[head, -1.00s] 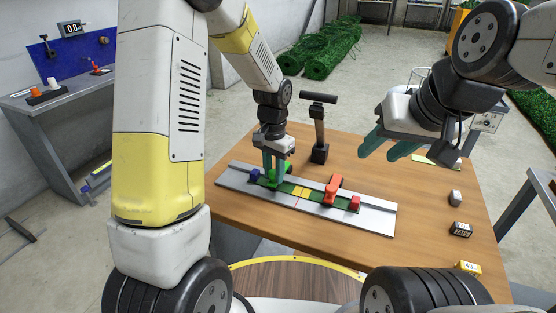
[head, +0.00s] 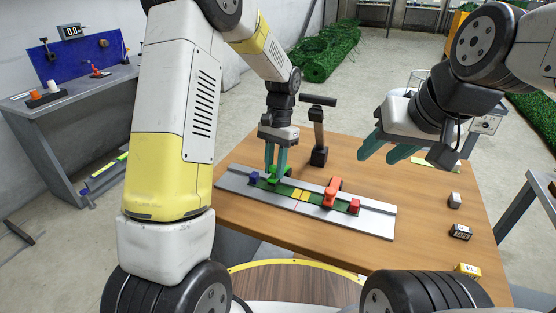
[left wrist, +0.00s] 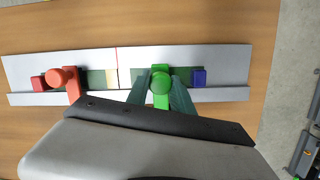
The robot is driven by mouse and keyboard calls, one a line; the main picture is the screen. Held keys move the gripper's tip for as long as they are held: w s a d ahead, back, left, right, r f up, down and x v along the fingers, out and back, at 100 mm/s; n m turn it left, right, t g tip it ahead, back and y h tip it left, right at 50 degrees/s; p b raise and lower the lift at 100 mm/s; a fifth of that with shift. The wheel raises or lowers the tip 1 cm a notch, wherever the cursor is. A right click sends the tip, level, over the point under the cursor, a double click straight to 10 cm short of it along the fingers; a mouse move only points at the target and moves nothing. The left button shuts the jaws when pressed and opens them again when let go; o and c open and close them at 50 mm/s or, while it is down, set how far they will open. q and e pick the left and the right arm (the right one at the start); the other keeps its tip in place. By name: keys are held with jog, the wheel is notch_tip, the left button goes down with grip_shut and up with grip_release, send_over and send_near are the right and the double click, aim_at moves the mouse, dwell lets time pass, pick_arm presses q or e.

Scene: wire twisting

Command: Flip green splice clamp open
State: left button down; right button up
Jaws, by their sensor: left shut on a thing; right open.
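The green splice clamp (head: 288,171) sits on the left half of the grey fixture rail (head: 377,219), between a blue block (head: 254,177) and yellow marks. My left gripper (head: 275,174) reaches down on it from above, its teal fingers shut on the clamp's green part. In the left wrist view, the green clamp (left wrist: 160,84) with its round knob lies between the two fingers (left wrist: 160,95). The fingers partly hide the clamp, so its lever angle is hard to tell. My right gripper (head: 385,147) is open and empty above the table's right side.
A red clamp (head: 331,193) and a red block (head: 353,206) sit on the rail's right half. A black T-shaped post (head: 319,130) stands behind the rail. Small boxes (head: 460,231) lie along the right table edge (head: 489,219). The tabletop right of the rail is mostly clear.

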dwell(0.3)
pick_arm(q)
jog(key=c, duration=1.1)
grip_release()
jog(key=shift+w+r, duration=0.1)
jog(key=shift+r, duration=0.5)
jog(key=r, duration=0.2)
jog(key=shift+s+d+r, duration=0.1)
jog(key=shift+s+r, duration=0.25)
jog(key=s+d+r, duration=0.1)
jog(key=s+d, duration=0.1)
jog(key=s, duration=1.3)
jog(key=shift+s, duration=0.15)
jog(key=shift+r, duration=0.1)
